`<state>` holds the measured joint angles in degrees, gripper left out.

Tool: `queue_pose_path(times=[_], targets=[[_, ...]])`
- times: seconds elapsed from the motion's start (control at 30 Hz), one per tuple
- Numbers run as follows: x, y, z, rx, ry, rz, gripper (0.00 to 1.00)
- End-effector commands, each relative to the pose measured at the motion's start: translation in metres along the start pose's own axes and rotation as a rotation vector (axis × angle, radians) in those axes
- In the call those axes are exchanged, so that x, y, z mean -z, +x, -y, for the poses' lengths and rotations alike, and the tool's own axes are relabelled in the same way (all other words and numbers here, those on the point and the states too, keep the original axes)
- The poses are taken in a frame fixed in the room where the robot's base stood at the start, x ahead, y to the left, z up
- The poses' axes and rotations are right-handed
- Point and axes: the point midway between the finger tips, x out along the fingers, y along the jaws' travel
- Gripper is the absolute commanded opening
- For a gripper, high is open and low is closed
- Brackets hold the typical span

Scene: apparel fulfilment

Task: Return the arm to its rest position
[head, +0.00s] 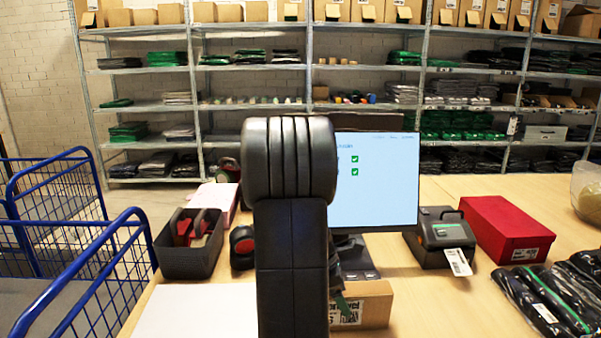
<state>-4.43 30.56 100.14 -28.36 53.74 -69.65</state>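My arm (291,230) rises dark and upright through the middle of the head view, with its rounded joint at the top. My gripper is mostly or wholly hidden behind this arm link. Dark parts show just right of the link, above a small cardboard box (375,303), but I cannot tell whether they belong to the gripper. Its fingers cannot be made out, nor whether anything is held.
A wooden table carries a monitor (385,185), a label printer (440,236), a red box (505,229), bagged garments (550,295) and a black tray (185,262). Blue wire carts (95,285) stand left. Stocked shelving (240,108) lines the back wall.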

Motion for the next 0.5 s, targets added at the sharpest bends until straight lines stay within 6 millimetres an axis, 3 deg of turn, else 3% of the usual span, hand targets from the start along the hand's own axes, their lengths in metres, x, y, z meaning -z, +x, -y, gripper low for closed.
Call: queue_pose_path(times=[0.2, 0.5], targets=[[-0.007, -0.019, 0.000, 0.001, 0.000, -0.001, 0.74], [-0.008, -0.021, 0.001, 0.002, -0.001, 0.000, 0.74]])
